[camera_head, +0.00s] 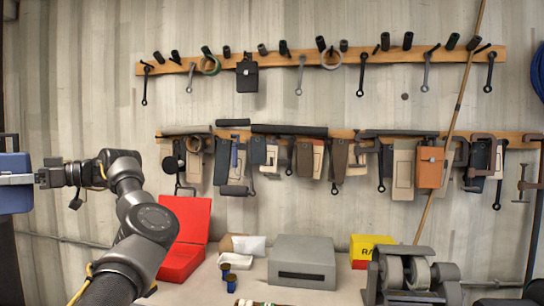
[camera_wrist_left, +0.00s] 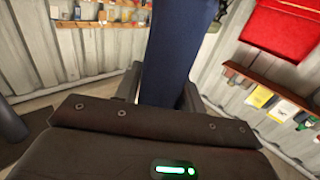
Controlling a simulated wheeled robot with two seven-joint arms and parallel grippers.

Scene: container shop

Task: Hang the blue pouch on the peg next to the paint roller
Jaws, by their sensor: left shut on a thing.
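The blue pouch (camera_head: 12,200) is at the far left edge of the head view, partly cut off by the frame. My left gripper (camera_head: 30,179) is shut on it and holds it in the air, to the left of the tool wall. In the left wrist view the blue pouch (camera_wrist_left: 178,45) stands between the two fingers (camera_wrist_left: 160,92). What looks like the paint roller (camera_head: 235,190) hangs from the lower rail, with a dark roller below a blue handle. The pegs beside it are hard to make out among the hanging things. My right gripper is not in view.
The upper rail (camera_head: 330,57) has several dark pegs, hanging spanners and a black pouch (camera_head: 247,76). The lower rail (camera_head: 345,134) is crowded; an orange pouch (camera_head: 430,167) hangs there. Below are an open red box (camera_head: 183,245), a grey box (camera_head: 302,262) and a bench grinder (camera_head: 415,275).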

